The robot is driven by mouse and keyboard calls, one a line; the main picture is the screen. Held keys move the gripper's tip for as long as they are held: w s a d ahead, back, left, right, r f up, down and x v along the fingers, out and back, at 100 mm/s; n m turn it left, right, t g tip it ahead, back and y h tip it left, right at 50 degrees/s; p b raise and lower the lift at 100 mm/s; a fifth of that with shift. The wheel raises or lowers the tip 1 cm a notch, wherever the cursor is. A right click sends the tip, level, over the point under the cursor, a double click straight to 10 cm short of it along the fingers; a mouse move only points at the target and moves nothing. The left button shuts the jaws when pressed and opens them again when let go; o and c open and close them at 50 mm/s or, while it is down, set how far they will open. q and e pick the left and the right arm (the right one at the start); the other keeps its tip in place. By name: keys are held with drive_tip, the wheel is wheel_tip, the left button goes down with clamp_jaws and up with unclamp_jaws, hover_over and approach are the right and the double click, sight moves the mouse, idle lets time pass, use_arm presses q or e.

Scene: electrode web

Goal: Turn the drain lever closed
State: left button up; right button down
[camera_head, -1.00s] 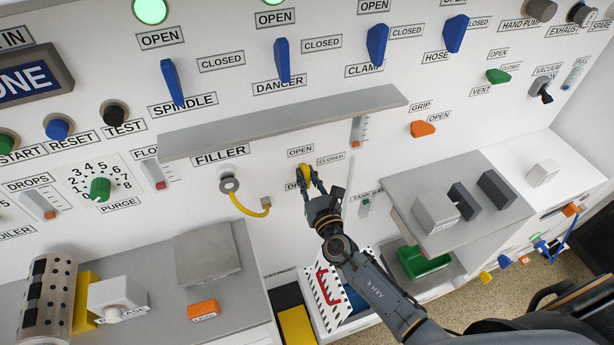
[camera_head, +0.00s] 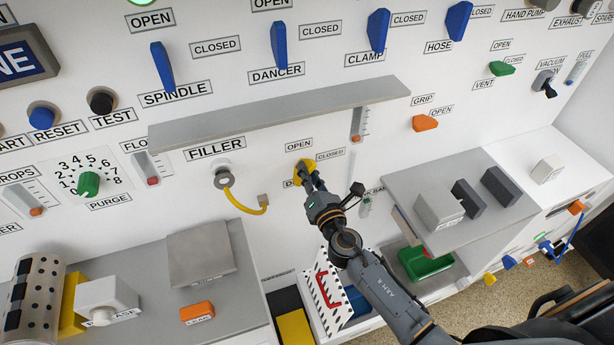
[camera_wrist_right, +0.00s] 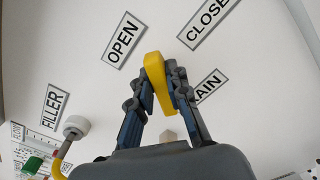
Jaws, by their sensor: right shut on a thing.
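The yellow drain lever (camera_head: 303,171) sits on the white panel beneath the OPEN label (camera_head: 299,145) and beside the CLOSED label (camera_head: 330,155). My right gripper (camera_head: 311,178) is shut on it. In the right wrist view the lever (camera_wrist_right: 157,84) stands between the two fingers (camera_wrist_right: 162,100). It lies at a slant to the label text there. The DRAIN label (camera_wrist_right: 208,86) is partly hidden behind a finger. My left gripper is not in view.
A grey shelf (camera_head: 285,112) juts out above the lever. A yellow filler hose (camera_head: 240,204) hangs to its left. A grey shelf (camera_head: 465,205) with several blocks stands to the right.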

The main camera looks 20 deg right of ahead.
drive_tip(key=m, duration=0.2)
drive_tip(key=m+b, duration=0.2)
drive_tip(key=m, duration=0.1)
drive_tip(key=shift+d+f+m, duration=0.15)
drive_tip(key=shift+f+m, duration=0.1)
drive_tip(key=shift+m, duration=0.05)
drive_tip(key=m+b, duration=0.1)
drive_tip(key=m, duration=0.4)
drive_tip(key=shift+f, duration=0.15)
idle(0.3)
drive_tip(key=c, duration=1.3)
unclamp_jaws()
drive_tip(key=shift+s, duration=0.1)
drive_tip(key=s, duration=1.2)
drive_tip(key=shift+d, duration=0.25)
drive_tip(key=shift+w+f, duration=0.1)
